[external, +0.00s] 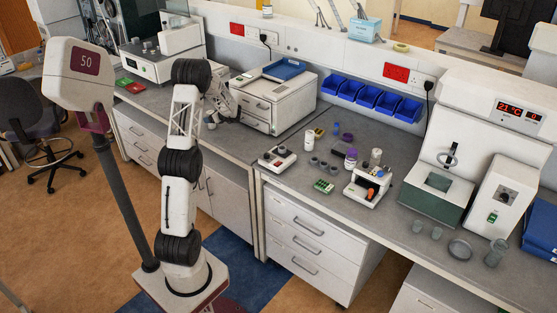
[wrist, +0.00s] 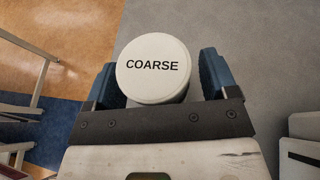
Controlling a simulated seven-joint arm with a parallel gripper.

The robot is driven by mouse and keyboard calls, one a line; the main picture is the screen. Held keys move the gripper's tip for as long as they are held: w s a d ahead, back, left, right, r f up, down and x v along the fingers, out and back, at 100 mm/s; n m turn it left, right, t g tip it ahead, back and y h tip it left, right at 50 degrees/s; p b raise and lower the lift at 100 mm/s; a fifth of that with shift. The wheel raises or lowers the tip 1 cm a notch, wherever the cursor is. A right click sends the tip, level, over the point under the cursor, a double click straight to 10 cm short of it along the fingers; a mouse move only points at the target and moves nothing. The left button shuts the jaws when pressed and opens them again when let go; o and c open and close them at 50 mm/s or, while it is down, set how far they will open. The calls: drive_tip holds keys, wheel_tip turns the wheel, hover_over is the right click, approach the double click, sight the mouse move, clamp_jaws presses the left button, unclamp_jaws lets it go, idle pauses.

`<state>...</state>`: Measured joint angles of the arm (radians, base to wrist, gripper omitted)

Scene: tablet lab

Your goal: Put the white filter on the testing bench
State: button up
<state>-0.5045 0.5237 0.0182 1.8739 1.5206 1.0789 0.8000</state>
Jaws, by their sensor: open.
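A white round lidded piece marked COARSE (wrist: 153,68), which looks like the white filter, stands upright between my fingers in the wrist view. My gripper (wrist: 158,80) is open around it, with one blue finger on each side. In the external view my gripper (external: 212,121) is low over the left part of the grey bench (external: 180,112), beside the white drawer unit. The white piece is too small to make out clearly there. I cannot tell which surface is the testing bench.
A white drawer unit (external: 275,101) with a blue folder (external: 285,69) stands right of my gripper. Several small instruments and jars fill the middle bench, including a small white device (external: 367,188). A large white machine (external: 437,190) stands at right. The bench's front edge is near my gripper.

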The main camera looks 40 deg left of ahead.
drive_tip(key=v, duration=0.7)
drive_tip(key=shift+d, duration=0.25)
drive_tip(key=shift+w+r, duration=0.1)
idle(0.7)
drive_tip(key=s+d+r+n+t+h, duration=0.1)
drive_tip(key=s+d+r+n+h, duration=0.2)
drive_tip(key=s+d, duration=0.45)
drive_tip(key=s+d+r+n+h, duration=0.1)
drive_tip(key=s+d+r+n, duration=0.25)
drive_tip(key=d+r, duration=0.45)
drive_tip(key=s+d+r+n+t+h, duration=0.1)
drive_tip(key=s+d+r+n+h, duration=0.1)
drive_tip(key=s+d, duration=0.7)
drive_tip(key=s+d+n+t+h, duration=0.3)
drive_tip(key=s+d+n+h, duration=0.4)
drive_tip(key=s+d, duration=1.5)
drive_tip(key=d, duration=0.3)
drive_tip(key=shift+d, duration=0.3)
